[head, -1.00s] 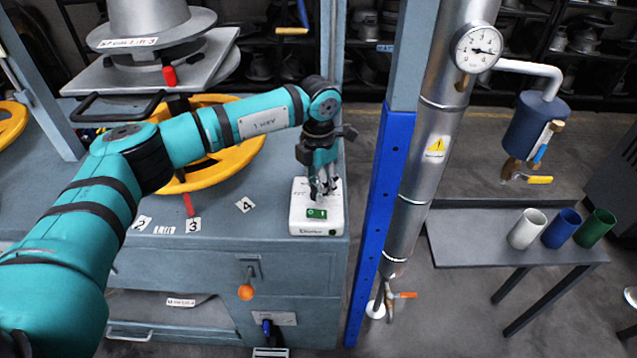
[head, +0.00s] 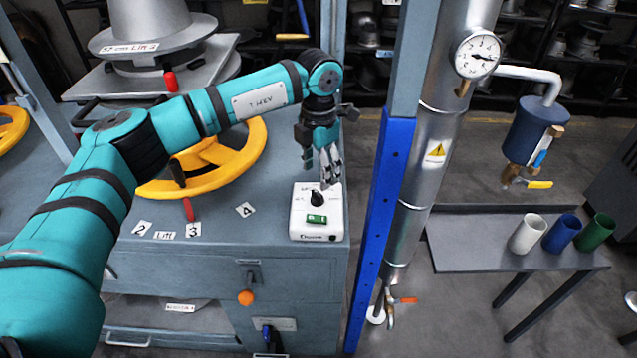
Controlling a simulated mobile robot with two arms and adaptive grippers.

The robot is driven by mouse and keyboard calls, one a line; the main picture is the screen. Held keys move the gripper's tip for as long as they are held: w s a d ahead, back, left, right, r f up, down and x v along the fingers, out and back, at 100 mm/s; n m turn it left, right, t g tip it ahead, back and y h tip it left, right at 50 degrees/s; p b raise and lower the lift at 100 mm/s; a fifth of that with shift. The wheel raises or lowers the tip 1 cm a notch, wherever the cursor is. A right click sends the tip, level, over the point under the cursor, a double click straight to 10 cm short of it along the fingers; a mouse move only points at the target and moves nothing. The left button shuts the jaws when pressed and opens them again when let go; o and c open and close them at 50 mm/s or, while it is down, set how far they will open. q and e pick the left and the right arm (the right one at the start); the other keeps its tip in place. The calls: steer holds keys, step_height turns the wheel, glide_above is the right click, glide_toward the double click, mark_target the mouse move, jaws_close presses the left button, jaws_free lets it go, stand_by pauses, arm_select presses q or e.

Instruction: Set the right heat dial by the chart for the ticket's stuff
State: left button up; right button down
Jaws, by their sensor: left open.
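A white control box (head: 317,228) stands at the right end of the grey bench, with a black dial (head: 316,199) on its top and a green switch (head: 317,218) in front of the dial. The dial shows clear of the fingers, but its scale is too small to read. My left gripper (head: 330,172) is open and empty, fingers pointing down, just above and behind the dial and seemingly apart from it. I cannot make out a ticket or a chart. My right gripper is not in view.
A yellow handwheel (head: 240,163) and a stacked hat press (head: 150,45) stand left of the box. A blue post (head: 379,235) and a metal pipe with a gauge (head: 477,55) rise close on the right. Cups stand on a side table (head: 465,250).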

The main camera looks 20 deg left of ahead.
mark_target(318, 192)
arm_select(q)
step_height(318, 192, up, 6)
stand_by(0.6)
